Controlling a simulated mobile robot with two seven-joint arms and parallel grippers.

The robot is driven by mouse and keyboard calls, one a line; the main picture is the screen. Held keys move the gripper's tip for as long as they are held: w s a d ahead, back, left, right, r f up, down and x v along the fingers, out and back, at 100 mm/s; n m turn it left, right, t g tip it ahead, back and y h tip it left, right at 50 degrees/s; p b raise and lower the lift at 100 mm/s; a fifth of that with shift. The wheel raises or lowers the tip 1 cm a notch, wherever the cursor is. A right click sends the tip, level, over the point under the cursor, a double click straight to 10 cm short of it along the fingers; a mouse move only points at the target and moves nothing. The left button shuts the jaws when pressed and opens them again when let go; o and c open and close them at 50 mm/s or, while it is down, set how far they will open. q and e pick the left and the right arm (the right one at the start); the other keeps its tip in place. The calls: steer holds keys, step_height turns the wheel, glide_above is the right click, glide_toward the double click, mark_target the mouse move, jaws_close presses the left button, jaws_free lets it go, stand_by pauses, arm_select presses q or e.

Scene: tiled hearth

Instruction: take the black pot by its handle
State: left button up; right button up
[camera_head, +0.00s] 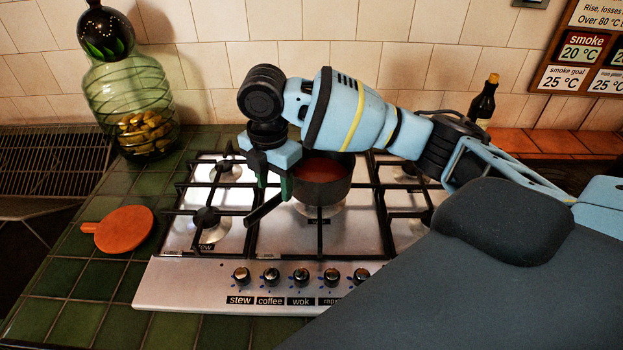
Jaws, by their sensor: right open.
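The black pot (325,190) stands on a middle burner of the hob, with reddish contents showing inside. Its dark handle (262,211) points toward the lower left. My right gripper (275,188) comes in from the right and points down at the pot's left side, just above the handle. Its two fingers are apart, and I cannot tell whether the handle lies between them. The gripper and wrist hide part of the pot's rim and the handle's root. My left gripper is not in view.
The silver hob (165,284) has a row of knobs along its front. A round orange board (124,232) lies on the green tiles to the left. A green glass jar (130,95) stands behind it. A dark bottle (484,103) stands at the back right.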

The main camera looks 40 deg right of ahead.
mark_target(276, 198)
step_height(276, 198, down, 2)
steer(key=shift+s+f, duration=0.15)
steer(key=shift+f, duration=2.45)
jaws_close()
steer(key=shift+r, duration=0.15)
